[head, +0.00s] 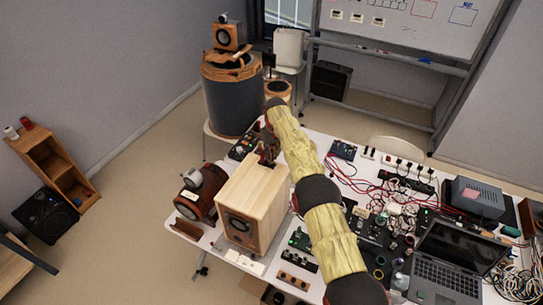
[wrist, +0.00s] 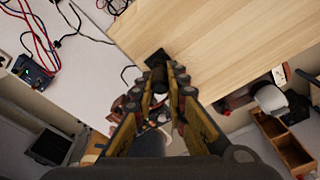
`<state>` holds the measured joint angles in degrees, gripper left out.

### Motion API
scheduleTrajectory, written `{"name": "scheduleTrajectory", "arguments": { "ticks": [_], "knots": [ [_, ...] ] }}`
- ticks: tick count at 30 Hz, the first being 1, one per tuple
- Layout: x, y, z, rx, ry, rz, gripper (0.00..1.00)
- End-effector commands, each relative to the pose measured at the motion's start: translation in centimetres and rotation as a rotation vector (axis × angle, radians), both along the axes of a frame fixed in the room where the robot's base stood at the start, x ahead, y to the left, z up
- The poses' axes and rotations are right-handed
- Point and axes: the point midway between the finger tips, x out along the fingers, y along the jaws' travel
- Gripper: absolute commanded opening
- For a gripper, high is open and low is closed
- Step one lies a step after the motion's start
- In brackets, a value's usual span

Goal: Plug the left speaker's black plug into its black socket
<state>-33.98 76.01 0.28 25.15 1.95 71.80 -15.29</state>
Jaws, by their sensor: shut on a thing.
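The left speaker (head: 247,207) is a pale wooden box on the near left of the table, its round driver facing the front. Its wood fills the upper right of the wrist view (wrist: 230,45). My gripper (head: 267,158) is at the far edge of the speaker's top. In the wrist view my gripper (wrist: 159,90) is shut on a dark, stubby piece, the black plug (wrist: 158,76). Just beyond the plug's tip is a small black patch at the wood's edge, apparently the black socket (wrist: 156,57). I cannot tell whether plug and socket touch. A thin dark cable curves beside the plug.
Electronics boards, red wires and a laptop (head: 455,255) crowd the table's right side. A large drum-like speaker (head: 235,98) stands behind the table. Floor at left is clear near the table.

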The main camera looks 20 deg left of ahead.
Motion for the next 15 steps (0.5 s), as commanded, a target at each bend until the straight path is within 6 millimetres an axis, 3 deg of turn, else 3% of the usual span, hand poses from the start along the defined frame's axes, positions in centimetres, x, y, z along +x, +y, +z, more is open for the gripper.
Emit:
{"name": "scheduleTrajectory", "arguments": {
  "ticks": [15],
  "knots": [
    [-0.05,-0.04,-1.01,-0.001,0.002,0.000,0.00]
  ]
}}
